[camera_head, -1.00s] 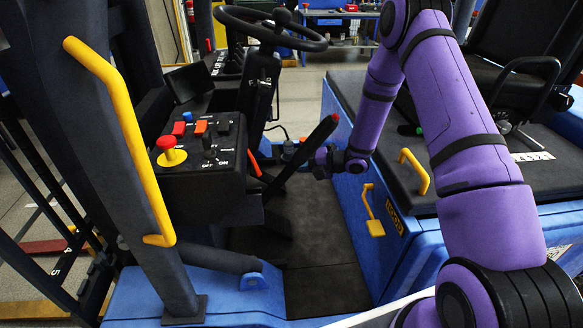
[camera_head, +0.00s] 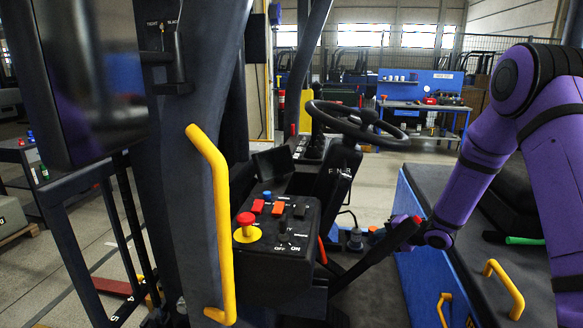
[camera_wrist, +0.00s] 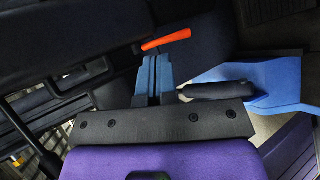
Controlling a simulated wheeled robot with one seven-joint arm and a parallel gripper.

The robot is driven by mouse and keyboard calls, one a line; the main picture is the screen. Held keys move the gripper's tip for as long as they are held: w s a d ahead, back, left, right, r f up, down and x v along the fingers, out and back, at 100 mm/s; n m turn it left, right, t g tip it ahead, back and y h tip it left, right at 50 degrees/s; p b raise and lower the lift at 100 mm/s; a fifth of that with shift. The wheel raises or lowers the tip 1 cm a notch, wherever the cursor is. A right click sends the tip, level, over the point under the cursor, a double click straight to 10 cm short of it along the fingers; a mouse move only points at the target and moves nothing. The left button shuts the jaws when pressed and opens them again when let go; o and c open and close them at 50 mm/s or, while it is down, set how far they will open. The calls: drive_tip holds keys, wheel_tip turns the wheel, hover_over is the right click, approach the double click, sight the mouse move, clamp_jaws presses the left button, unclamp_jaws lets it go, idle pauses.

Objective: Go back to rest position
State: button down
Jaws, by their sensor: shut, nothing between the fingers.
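My gripper (camera_wrist: 154,60) is in the wrist view, with its blue-grey fingers together and nothing between them. An orange-red handle (camera_wrist: 166,40) lies just beyond the fingertips; whether they touch it I cannot tell. In the head view my purple arm comes from the right and bends down to the wrist, beside a dark lever with a red tip (camera_head: 404,234). The fingers are mostly hidden there behind the lever.
A control box (camera_head: 284,238) with a red-and-yellow stop button (camera_head: 246,228) stands left of the lever. A steering wheel (camera_head: 357,123) is behind it. A yellow grab bar (camera_head: 215,220) is on the left post.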

drive_tip(key=s+d+r+m+h, duration=0.25)
drive_tip(key=s+r+m, duration=0.2)
drive_tip(key=r, duration=0.35)
drive_tip(key=s+d+r+m+h, duration=0.25)
drive_tip(key=r+m+h, duration=0.2)
drive_tip(key=r, duration=0.35)
drive_tip(key=s+d+r+m+h, duration=0.1)
drive_tip(key=s+r+m+h, duration=0.1)
drive_tip(key=s+r+m, duration=0.45)
drive_tip(key=s+a+r+m+g, duration=0.1)
drive_tip(key=s+m, duration=0.3)
drive_tip(key=s, duration=0.5)
drive_tip(key=s+a+r+m+g, duration=0.1)
drive_tip(key=s+r+m, duration=0.3)
drive_tip(key=s, duration=0.6)
drive_tip(key=s+a+r+m+g, duration=0.1)
drive_tip(key=s+m, duration=0.3)
drive_tip(key=s, duration=0.5)
drive_tip(key=shift+s+a+r+g+y, duration=0.2)
drive_tip(key=shift+a+r+g+y, duration=0.25)
drive_tip(key=shift+r, duration=0.45)
